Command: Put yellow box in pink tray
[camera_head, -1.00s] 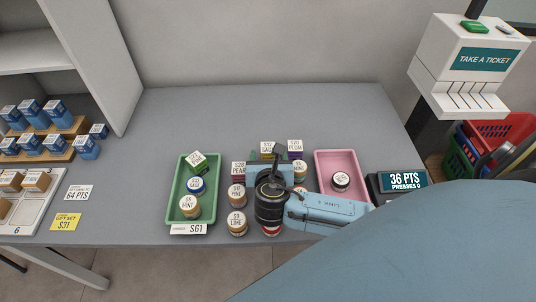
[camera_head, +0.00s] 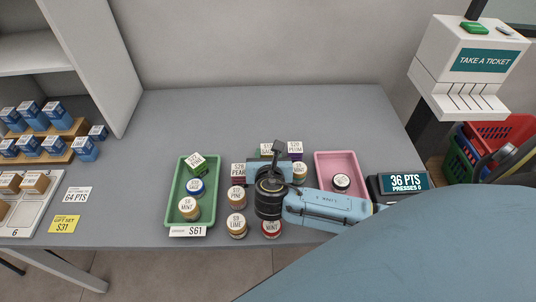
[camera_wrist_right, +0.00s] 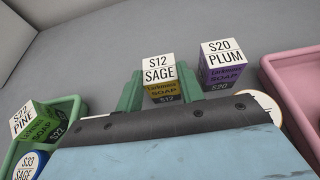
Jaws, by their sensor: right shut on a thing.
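The yellow box (camera_wrist_right: 161,76), with a white top reading S12 SAGE, stands between the green fingers of my right gripper (camera_wrist_right: 160,92) in the right wrist view. The gripper is shut on it. In the head view only the top of the yellow box (camera_head: 267,146) shows behind my right gripper (camera_head: 266,157). The pink tray (camera_head: 322,160) is to the right of the gripper and holds one dark jar with a white lid (camera_head: 341,181). My left gripper is not in view.
A purple PLUM box (camera_wrist_right: 223,65) stands close to the right of the yellow box. Several round jars, such as LIME (camera_head: 236,227), surround my right arm. A green tray (camera_head: 180,218) is at the left, and a points display (camera_head: 404,182) is right of the pink tray.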

